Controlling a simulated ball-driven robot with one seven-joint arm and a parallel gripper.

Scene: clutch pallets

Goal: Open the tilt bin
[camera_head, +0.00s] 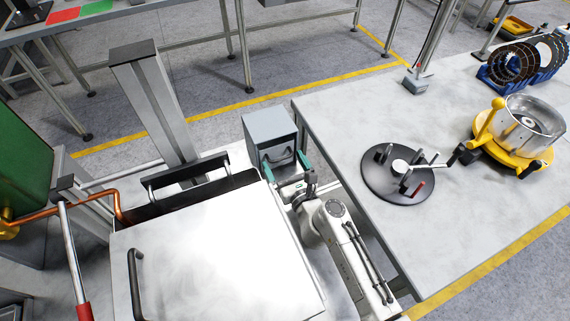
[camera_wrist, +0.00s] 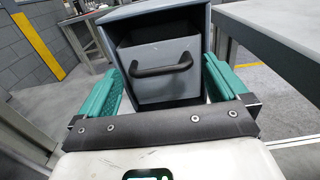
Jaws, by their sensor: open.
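The tilt bin (camera_head: 268,124) is a grey box on the narrow bench between the large pale-topped unit and the right-hand table. Its front panel (camera_wrist: 165,88) carries a dark curved handle (camera_wrist: 161,69). In the wrist view a dark opening shows above the panel; I cannot tell whether the panel is tilted out. My gripper (camera_head: 286,166) is open and empty, its teal fingers spread to either side of the handle as seen in the wrist view (camera_wrist: 163,72). The handle lies ahead between the fingers, and I see no contact with it.
The right-hand table (camera_head: 345,110) stands close beside the bin. It bears a black round fixture (camera_head: 375,185) and a yellow-based metal pot (camera_head: 530,120). The pale-topped unit (camera_head: 215,260) with handles is at left. A grey post (camera_head: 160,100) rises behind it.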

